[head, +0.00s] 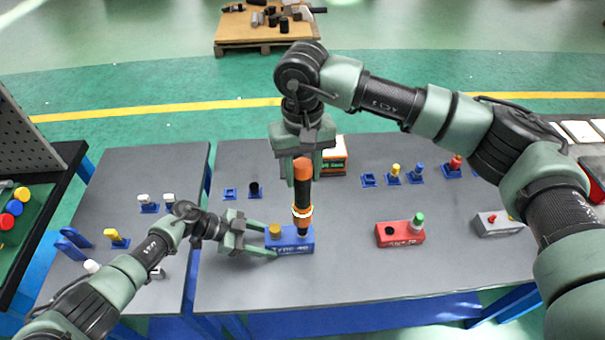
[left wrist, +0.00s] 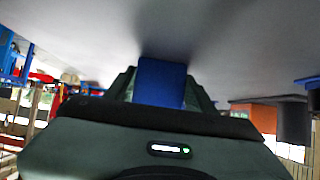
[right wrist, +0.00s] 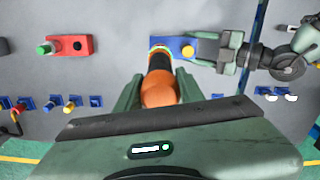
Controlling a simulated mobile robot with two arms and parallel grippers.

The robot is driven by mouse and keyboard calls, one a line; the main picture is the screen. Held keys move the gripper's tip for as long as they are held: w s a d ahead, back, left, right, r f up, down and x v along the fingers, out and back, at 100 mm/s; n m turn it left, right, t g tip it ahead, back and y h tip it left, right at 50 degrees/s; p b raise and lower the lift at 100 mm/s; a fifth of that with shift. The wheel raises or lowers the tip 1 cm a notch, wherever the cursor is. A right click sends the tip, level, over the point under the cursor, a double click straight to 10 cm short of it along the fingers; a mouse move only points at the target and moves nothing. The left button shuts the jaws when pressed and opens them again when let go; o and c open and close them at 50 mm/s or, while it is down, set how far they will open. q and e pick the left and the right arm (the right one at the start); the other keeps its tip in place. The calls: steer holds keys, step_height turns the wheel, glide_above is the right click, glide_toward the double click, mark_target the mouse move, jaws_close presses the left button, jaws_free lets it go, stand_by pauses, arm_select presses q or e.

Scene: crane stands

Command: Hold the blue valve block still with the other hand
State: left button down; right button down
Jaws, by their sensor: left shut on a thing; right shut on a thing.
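The blue valve block (head: 292,247) sits on the grey table, with a yellow-brown knob (head: 274,231) on its left part. My left gripper (head: 272,240) is shut on the block's left end; the block (left wrist: 161,82) shows between the fingers in the left wrist view. My right gripper (head: 303,174) is shut on an orange and black tool (head: 302,195), held upright above the block's right part. The tool's lower end meets the block's top and hides what is under it. In the right wrist view the tool (right wrist: 160,92) stands over the block (right wrist: 182,50).
A red block (head: 400,236) with a green-topped peg stands to the right, and a grey block (head: 497,224) farther right. Blue holders with small parts line the back. The table front is clear.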

mark_target(302, 164)
steer(key=shift+r, duration=2.15)
arm_select(q)
steer(key=shift+c, duration=2.2)
jaws_free()
steer(key=v, duration=1.2)
arm_select(e)
steer(key=shift+f, duration=0.1)
